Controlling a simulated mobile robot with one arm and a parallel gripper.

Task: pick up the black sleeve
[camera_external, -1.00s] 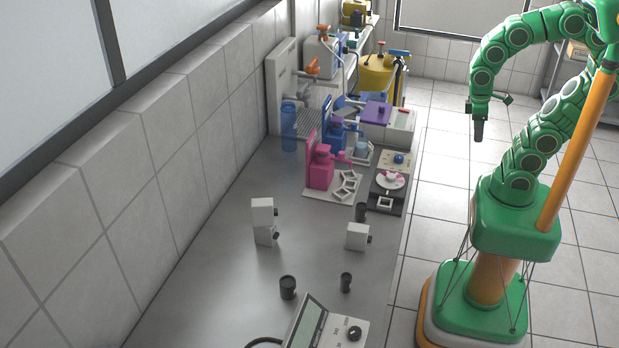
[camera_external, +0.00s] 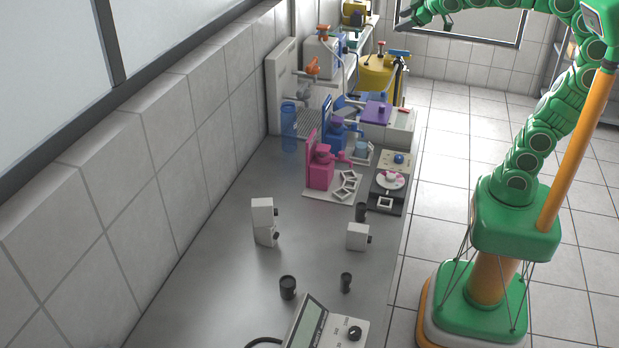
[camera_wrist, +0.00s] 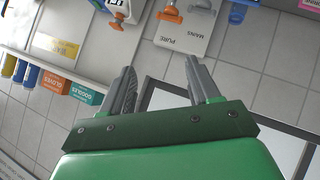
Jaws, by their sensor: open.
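Several small dark cylinders stand on the grey bench in the external view, and I cannot tell which is the black sleeve. A wider black cylinder (camera_external: 287,287) stands at the front. A slimmer black one (camera_external: 346,283) stands to its right. Another dark cylinder (camera_external: 361,212) stands farther back, beside the black tray. My gripper (camera_external: 404,22) is high at the top of the external view, far from all of them. In the wrist view my gripper (camera_wrist: 160,68) has its two fingers apart with nothing between them. No black cylinder shows there.
White blocks (camera_external: 262,212) and a smaller white block (camera_external: 357,236) stand mid-bench. A scale (camera_external: 352,333) sits at the front. Pink (camera_external: 320,171) and blue stations and a blue bottle (camera_external: 289,130) crowd the back. The wrist view shows a wall panel labelled PURE and MAINS (camera_wrist: 185,33).

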